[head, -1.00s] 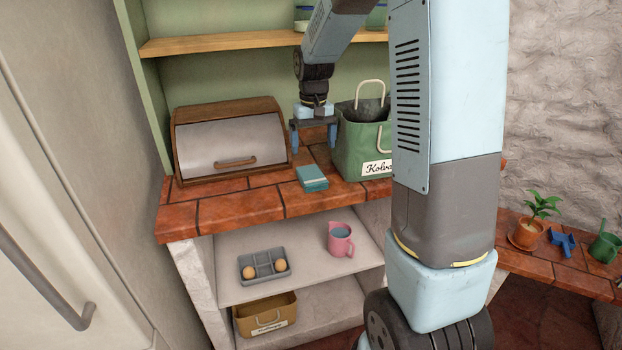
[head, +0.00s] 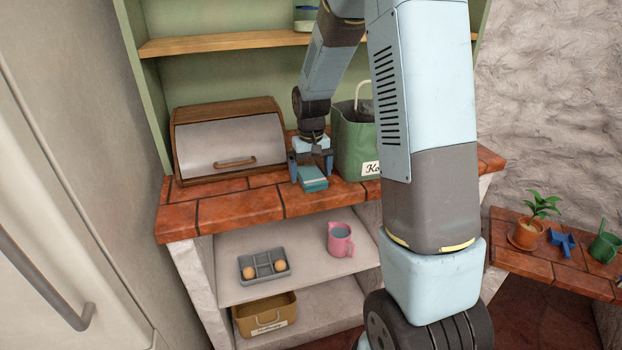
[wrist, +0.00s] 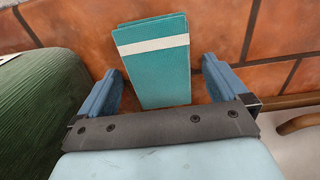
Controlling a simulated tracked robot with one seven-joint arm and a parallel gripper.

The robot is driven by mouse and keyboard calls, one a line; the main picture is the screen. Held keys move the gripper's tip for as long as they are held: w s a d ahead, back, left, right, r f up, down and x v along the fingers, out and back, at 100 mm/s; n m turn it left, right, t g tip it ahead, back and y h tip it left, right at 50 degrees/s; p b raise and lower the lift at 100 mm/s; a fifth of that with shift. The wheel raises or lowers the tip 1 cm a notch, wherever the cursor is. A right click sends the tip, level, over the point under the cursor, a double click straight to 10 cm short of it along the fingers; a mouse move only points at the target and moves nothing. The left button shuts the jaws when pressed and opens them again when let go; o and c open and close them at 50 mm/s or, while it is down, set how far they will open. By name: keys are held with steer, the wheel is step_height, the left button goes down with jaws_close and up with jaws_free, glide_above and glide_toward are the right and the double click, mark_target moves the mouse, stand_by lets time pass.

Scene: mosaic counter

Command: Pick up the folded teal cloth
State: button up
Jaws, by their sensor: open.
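The folded teal cloth (head: 313,184) lies on the tiled counter between the bread box and the green bag. In the wrist view the cloth (wrist: 157,68) has a white stripe across its far part. My gripper (head: 311,171) is low over the cloth with its fingers pointing down. In the wrist view my gripper (wrist: 160,85) is open, with one blue finger on each side of the cloth's near end. Gaps show between the cloth and both fingers. The cloth's lower end is partly hidden behind the gripper's body.
A wooden bread box (head: 222,104) stands left of the cloth. A green bag (head: 355,146) stands close on its right. The counter (head: 225,207) is clear in front of the bread box. A pink jug (head: 341,241) and a grey egg tray (head: 264,266) are on the shelf below.

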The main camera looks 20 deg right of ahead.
mark_target(311, 174)
steer(key=shift+c, duration=0.4)
steer(key=c, duration=1)
steer(key=shift+r, duration=0.15)
steer(key=shift+r, duration=0.2)
step_height(311, 174, up, 2)
steer(key=shift+r, duration=0.25)
steer(key=s+r, duration=0.4)
steer(key=r, duration=0.1)
steer(key=shift+s+d+r, duration=0.15)
steer(key=shift+d, duration=0.05)
steer(key=shift+s+d+r, duration=0.15)
steer(key=shift+s+r, duration=0.6)
steer(key=shift+s, duration=0.85)
steer(key=shift+s+d+r, duration=0.1)
steer(key=shift+s+r, duration=0.7)
steer(key=shift+s, duration=0.85)
steer(key=shift+s+d+r, duration=0.15)
steer(key=shift+s+r, duration=0.6)
steer(key=shift+s, duration=0.85)
